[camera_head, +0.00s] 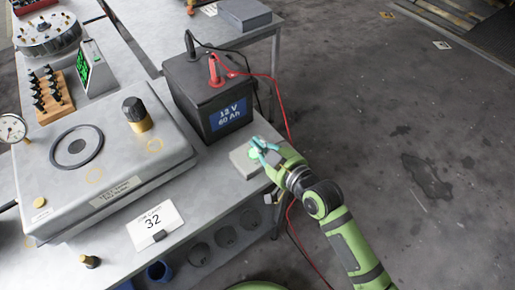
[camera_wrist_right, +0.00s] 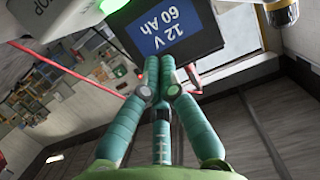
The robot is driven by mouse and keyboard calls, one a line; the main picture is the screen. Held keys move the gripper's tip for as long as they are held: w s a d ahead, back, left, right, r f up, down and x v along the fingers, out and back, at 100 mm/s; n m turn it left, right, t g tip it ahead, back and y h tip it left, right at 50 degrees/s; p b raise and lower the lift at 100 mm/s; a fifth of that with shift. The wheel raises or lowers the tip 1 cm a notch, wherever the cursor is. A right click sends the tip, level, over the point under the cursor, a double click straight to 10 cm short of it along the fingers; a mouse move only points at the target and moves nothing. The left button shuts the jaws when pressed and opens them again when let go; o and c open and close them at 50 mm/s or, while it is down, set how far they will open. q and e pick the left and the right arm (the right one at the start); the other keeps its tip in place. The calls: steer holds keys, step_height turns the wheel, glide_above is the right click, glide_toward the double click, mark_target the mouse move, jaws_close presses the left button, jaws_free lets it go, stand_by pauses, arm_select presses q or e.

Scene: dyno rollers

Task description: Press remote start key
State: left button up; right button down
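A small grey box (camera_head: 247,160) lies on the bench's right corner beside the battery. A green-lit key (camera_head: 254,153) glows on its top. In the wrist view, part of a pale box (camera_wrist_right: 62,18) with lettering ending in "TOP" shows at the upper left, with the green glow (camera_wrist_right: 112,5) at the top edge. My right gripper (camera_head: 260,146) is over the box, its teal fingers partly covering the key. In the wrist view its fingertips (camera_wrist_right: 167,68) are drawn together with nothing between them. I cannot tell whether they touch the key. My left gripper is not in view.
A black 12 V battery (camera_head: 203,112) with red and black leads stands just behind the box. A red cable (camera_head: 277,105) runs down past my right gripper. A large metal housing (camera_head: 102,165) and a card marked 32 (camera_head: 155,226) are to the left.

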mark_target(257, 159)
steer(key=f, duration=0.2)
steer(key=w+f, duration=0.1)
steer(key=shift+a+f, duration=0.2)
steer(key=shift+a, duration=0.05)
steer(key=shift+s+f, duration=0.1)
steer(key=shift+f, duration=0.35)
